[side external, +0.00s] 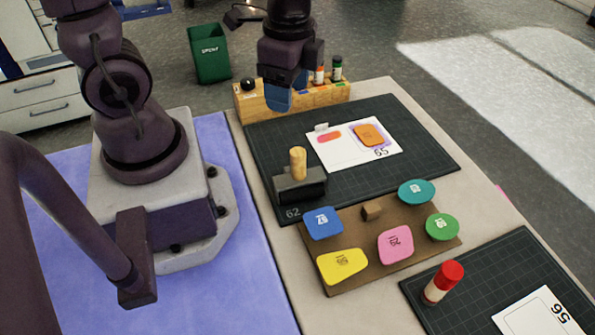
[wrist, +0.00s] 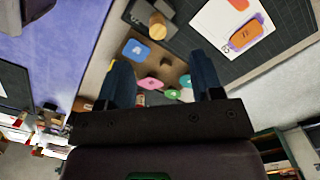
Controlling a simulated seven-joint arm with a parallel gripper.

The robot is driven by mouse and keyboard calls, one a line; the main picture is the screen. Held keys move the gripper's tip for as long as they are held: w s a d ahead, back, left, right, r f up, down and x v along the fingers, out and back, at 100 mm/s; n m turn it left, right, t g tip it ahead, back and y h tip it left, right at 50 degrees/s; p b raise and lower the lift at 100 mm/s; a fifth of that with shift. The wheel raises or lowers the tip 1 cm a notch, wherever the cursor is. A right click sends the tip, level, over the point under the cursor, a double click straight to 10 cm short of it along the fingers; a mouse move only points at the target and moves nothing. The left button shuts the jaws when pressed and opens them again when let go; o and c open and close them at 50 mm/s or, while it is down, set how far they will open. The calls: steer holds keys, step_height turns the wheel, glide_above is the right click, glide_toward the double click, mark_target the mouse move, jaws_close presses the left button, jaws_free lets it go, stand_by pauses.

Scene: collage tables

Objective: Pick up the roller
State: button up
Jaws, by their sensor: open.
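The roller looks to be the dark block with an upright, light wooden handle (side external: 298,163), standing on the left part of a dark cutting mat (side external: 420,160). In the wrist view its wooden handle (wrist: 158,27) shows near the top, beyond the fingertips. My gripper (side external: 281,100) is raised, in front of the wooden rack in the side picture and apart from the roller. In the wrist view my gripper (wrist: 158,60) has its two blue fingers wide apart with nothing held between them.
A brown board (side external: 350,275) with several coloured shapes lies in front of the mat. A white sheet (side external: 347,150) with orange pieces lies on the mat. A wooden rack (side external: 320,96) holds small bottles behind. A red-capped glue stick (side external: 444,282) stands on the second mat (side external: 490,275).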

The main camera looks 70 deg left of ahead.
mark_target(298, 152)
steer(key=f+m, duration=0.2)
steer(key=f, duration=0.1)
steer(key=f+m, duration=0.3)
steer(key=w+d+f+m, duration=0.1)
steer(key=f+m, duration=0.2)
steer(key=f, duration=0.1)
steer(key=shift+s+d+f, duration=0.1)
steer(key=shift+d+f, duration=0.15)
steer(key=shift+f, duration=1.1)
steer(key=shift+d+f, duration=0.2)
steer(key=shift+f, duration=1.1)
steer(key=c, duration=1)
steer(key=shift+r, duration=0.1)
